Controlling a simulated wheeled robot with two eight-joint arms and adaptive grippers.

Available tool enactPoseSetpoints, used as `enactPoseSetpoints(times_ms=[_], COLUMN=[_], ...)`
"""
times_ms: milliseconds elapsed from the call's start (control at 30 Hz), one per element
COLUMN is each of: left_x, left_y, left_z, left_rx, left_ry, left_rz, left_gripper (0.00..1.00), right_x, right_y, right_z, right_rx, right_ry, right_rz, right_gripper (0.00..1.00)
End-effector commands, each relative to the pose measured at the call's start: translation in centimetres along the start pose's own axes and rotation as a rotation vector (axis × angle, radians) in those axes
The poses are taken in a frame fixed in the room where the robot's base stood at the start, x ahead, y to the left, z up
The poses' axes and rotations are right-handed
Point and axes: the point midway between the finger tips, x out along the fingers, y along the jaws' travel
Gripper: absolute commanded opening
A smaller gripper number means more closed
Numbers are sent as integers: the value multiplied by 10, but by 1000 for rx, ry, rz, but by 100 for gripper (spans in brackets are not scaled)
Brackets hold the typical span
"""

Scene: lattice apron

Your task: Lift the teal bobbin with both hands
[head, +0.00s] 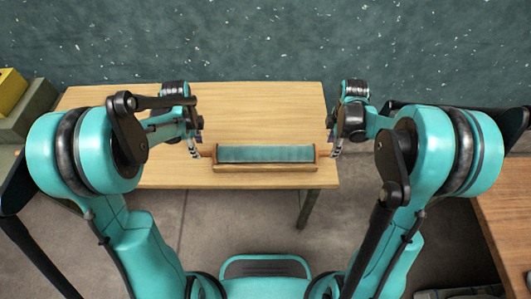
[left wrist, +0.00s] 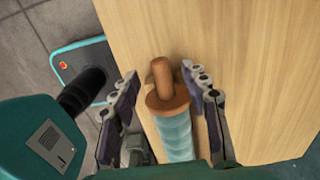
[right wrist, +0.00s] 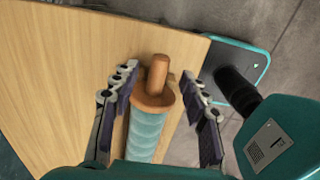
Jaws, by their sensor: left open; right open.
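The teal bobbin (head: 265,153) lies on its side in a wooden cradle (head: 265,168) near the front edge of the table. It has wooden end flanges and a wooden peg at each end. My left gripper (head: 198,150) is open at the bobbin's left end. In the left wrist view, the left gripper's fingers (left wrist: 165,85) stand apart on either side of the wooden peg and the bobbin (left wrist: 174,135). My right gripper (head: 334,146) is open at the right end. In the right wrist view, its fingers (right wrist: 157,85) stand either side of the peg and bobbin (right wrist: 146,133).
The wooden table (head: 260,105) is otherwise clear behind the cradle. A yellow block (head: 10,88) sits on a grey-green box (head: 28,112) at the far left. Another wooden surface (head: 505,215) is at the right edge. A speckled dark green wall stands behind the table.

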Motion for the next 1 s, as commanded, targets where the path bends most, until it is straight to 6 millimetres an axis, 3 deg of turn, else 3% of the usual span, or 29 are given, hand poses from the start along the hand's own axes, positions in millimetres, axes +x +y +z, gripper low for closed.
enactPoseSetpoints(times_ms=[300,733,900,1000], left_x=[44,53,53,53], left_y=[0,0,0,0], left_z=[0,0,0,0], left_rx=[0,-1,-1,-1], left_ry=[0,0,0,0], left_rz=[0,0,0,0], left_gripper=[46,46,1,0], right_x=[44,53,53,53], right_y=[0,0,0,0], right_z=[0,0,0,0], right_rx=[1,1,1,1], right_ry=[0,0,0,0], right_rz=[0,0,0,0], right_gripper=[45,45,0,0])
